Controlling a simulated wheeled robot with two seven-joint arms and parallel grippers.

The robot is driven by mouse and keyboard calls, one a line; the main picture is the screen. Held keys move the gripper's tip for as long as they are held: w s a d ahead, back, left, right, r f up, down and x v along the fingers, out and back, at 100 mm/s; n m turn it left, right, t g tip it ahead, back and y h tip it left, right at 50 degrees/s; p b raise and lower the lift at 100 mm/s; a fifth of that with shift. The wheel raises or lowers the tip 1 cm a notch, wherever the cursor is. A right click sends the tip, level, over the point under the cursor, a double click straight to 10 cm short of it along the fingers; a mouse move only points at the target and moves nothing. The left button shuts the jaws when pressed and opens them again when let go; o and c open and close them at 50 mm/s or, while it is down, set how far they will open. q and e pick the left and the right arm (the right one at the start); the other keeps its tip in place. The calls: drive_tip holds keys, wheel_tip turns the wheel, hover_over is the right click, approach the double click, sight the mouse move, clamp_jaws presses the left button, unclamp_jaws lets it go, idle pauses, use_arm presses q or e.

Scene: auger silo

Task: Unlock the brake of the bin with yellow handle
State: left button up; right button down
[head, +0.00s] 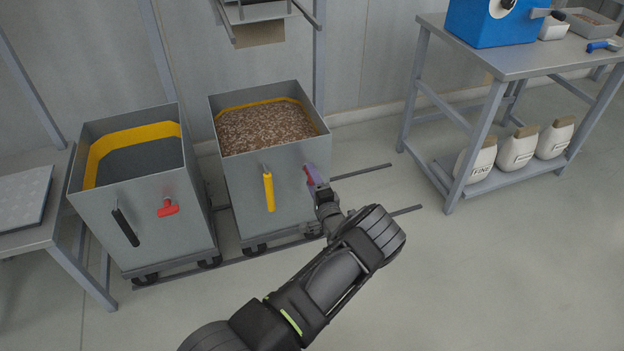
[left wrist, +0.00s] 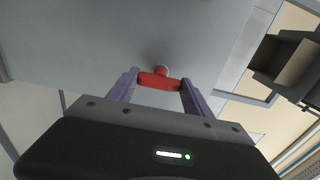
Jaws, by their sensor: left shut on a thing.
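The bin with the yellow handle (head: 268,192) is the right one of two grey bins, and grain fills it. My left gripper (head: 315,180) is at the right part of its front face. In the left wrist view the gripper (left wrist: 159,88) is shut on a red brake handle (left wrist: 159,81), one finger at each end. In the head view the fingers hide most of the red handle. My right gripper is not in view.
A second grey bin (head: 150,225) stands to the left, with a black handle (head: 125,228) and a red brake handle (head: 168,208). Rails (head: 365,172) run along the floor. A metal table (head: 520,62) stands at the right with sacks (head: 517,148) on its lower shelf. The floor at the lower right is clear.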

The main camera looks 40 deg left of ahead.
use_arm(q)
drive_tip(key=o, duration=1.4)
drive_tip(key=shift+c, duration=0.2)
drive_tip(key=p+v, duration=0.1)
drive_tip(key=v, duration=0.6)
drive_tip(key=shift+s+d+p, duration=0.25)
drive_tip(key=shift+d+p, duration=0.05)
drive_tip(key=shift+d, duration=0.05)
